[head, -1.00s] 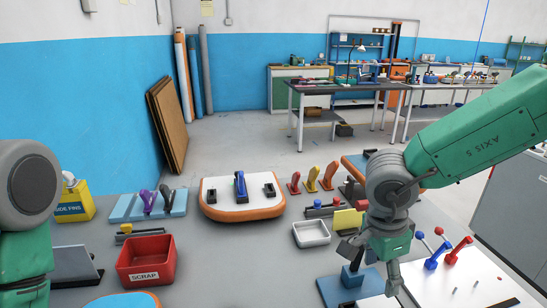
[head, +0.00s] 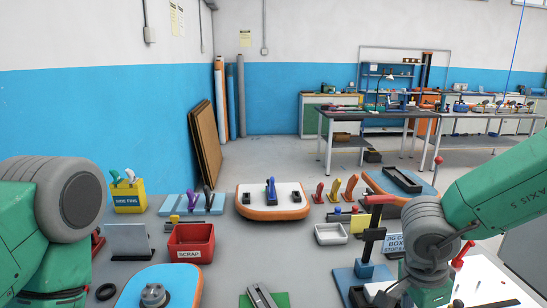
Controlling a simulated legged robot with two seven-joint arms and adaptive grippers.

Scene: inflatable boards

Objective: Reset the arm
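My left arm (head: 60,205) shows at the left edge as a grey joint with green links; its gripper is outside the view. My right arm (head: 500,190) comes in from the right and bends down at a grey wrist joint. My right gripper (head: 395,289) is at the bottom edge, in front of a blue-based stand (head: 368,240) with a dark red handle. Its fingers are partly cut off by the frame and hidden by the wrist, so I cannot tell whether they are open. I see nothing held in it.
On the grey bench are a red SCRAP bin (head: 191,254), an orange-edged white board (head: 298,206), a yellow fin box (head: 128,204), a blue fin rack (head: 172,212), a white tray (head: 331,240) and a blue round-ended board (head: 180,276). Bare bench lies between the bin and tray.

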